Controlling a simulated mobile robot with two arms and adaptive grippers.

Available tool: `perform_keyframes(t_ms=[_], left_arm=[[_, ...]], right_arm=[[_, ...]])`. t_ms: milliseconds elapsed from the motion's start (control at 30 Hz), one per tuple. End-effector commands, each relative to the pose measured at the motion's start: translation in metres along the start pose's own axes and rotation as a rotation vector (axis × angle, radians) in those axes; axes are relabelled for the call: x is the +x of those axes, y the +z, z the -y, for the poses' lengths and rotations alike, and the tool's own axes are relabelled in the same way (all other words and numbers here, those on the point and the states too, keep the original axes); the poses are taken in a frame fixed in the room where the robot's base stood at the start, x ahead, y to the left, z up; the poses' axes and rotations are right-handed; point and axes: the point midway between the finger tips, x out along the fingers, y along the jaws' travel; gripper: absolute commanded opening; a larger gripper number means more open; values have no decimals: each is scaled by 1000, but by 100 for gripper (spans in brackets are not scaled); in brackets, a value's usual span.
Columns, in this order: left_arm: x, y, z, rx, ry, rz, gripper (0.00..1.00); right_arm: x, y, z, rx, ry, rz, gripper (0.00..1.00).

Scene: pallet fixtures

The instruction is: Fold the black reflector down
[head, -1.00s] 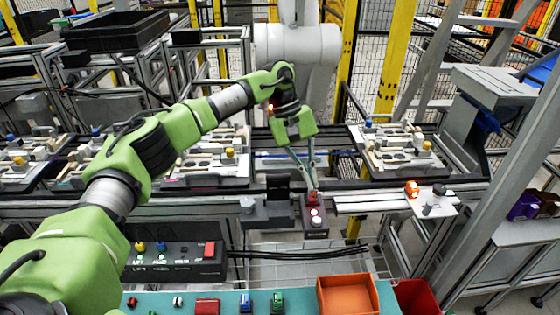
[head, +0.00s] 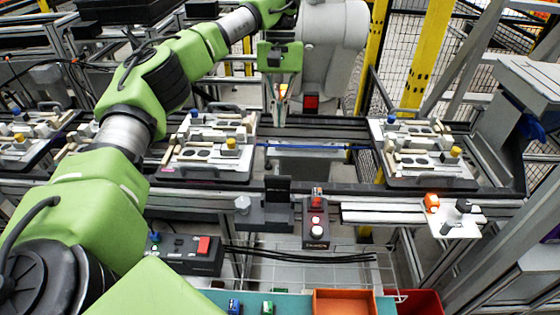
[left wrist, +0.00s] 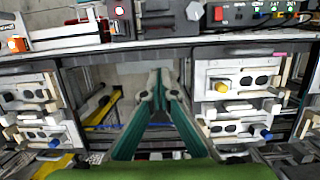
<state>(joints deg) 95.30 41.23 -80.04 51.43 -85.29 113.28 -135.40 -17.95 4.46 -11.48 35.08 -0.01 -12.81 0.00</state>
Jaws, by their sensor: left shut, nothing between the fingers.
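The black reflector (head: 277,189) looks like a small dark plate standing upright on a black bracket (head: 262,211) at the front rail of the conveyor. In the left wrist view the dark bracket (left wrist: 158,23) shows at the top, beyond my fingertips; the plate's tilt is hard to tell there. My left gripper (head: 279,120) is shut and empty. It hangs over the conveyor gap, behind the reflector and apart from it. In the left wrist view its green fingers (left wrist: 157,78) come together at the tips. My right gripper is not in view.
A button box (head: 316,228) with a red top stands just right of the bracket. Pallet fixtures (head: 212,172) sit on the conveyor at left and right (head: 425,178). A white robot (head: 330,50) stands behind. An orange tray (head: 342,302) lies at the front.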

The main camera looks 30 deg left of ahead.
Motion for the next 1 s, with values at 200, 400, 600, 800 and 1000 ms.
perform_keyframes(t_ms=[200, 400, 600, 800, 1000], left_arm=[[19, 0, 1, 0, -3, 2, 0], [59, 1, 1, 0, -4, 5, 0], [102, 2, 1, 0, -3, 5, 0], [104, 25, 0, 3, -2, 1, 0], [109, 37, 0, 0, 0, 1, 0]], right_arm=[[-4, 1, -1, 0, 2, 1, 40], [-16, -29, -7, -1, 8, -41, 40], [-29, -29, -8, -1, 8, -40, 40], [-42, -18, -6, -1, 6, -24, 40], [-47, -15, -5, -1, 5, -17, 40]])
